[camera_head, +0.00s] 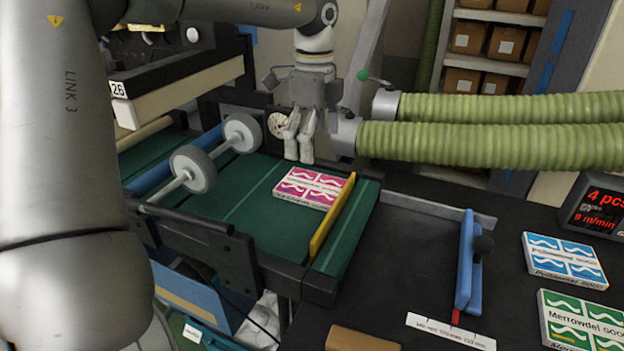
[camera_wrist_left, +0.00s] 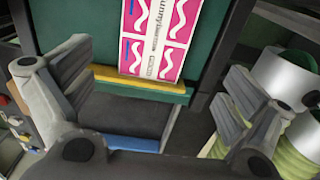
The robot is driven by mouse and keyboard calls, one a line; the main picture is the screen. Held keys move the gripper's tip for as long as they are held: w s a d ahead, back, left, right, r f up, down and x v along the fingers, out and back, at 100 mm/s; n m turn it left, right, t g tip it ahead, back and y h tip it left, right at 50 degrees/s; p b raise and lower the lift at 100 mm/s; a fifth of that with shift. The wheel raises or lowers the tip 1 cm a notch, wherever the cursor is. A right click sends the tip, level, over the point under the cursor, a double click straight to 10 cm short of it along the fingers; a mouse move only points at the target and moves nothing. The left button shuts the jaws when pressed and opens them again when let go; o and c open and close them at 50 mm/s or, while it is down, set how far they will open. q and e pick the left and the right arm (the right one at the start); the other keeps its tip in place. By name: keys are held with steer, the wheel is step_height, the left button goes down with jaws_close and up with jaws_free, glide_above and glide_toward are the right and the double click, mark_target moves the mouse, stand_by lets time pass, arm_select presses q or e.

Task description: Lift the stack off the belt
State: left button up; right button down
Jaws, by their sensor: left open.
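The pink and white stack (camera_head: 313,187) lies flat on the green belt (camera_head: 258,218), against or close to the yellow stop bar (camera_head: 333,217). In the left wrist view the stack (camera_wrist_left: 158,38) shows beyond the yellow bar (camera_wrist_left: 118,77), its top end cut off by the picture edge. My left gripper (camera_head: 299,150) hangs above the far side of the belt, just behind the stack in the head view. Its fingers are spread in the left wrist view (camera_wrist_left: 157,75), with nothing between them. My right gripper is not in view.
Two grey rollers (camera_head: 193,168) stand over the belt on the left. Thick green hoses (camera_head: 490,130) run right, close to the gripper. The black table (camera_head: 400,270) holds a blue fence (camera_head: 468,262), a blue pack (camera_head: 564,260) and a green pack (camera_head: 585,322).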

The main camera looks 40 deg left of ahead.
mark_target(311, 189)
arm_select(q)
steer(key=f, duration=0.1)
steer(key=f+p, duration=0.1)
steer(key=f, duration=0.1)
steer(key=shift+s+d, duration=0.1)
steer(key=shift+s, duration=0.1)
steer(key=shift+f+p, duration=0.35)
steer(key=shift+f, duration=0.05)
step_height(311, 189, down, 4)
steer(key=p, duration=0.2)
steer(key=shift+s+d+r+p, duration=0.1)
steer(key=shift+d+p, duration=0.05)
steer(key=shift+p, duration=0.25)
steer(key=shift+f, duration=0.45)
steer(key=c, duration=0.9)
steer(key=shift+s+d+r, duration=0.15)
steer(key=shift+s, duration=0.3)
steer(key=shift+s+d+r, duration=0.1)
steer(key=shift+s, duration=0.35)
steer(key=c, duration=1.2)
jaws_close()
steer(key=shift+w+f, duration=0.1)
steer(key=shift+w, duration=0.15)
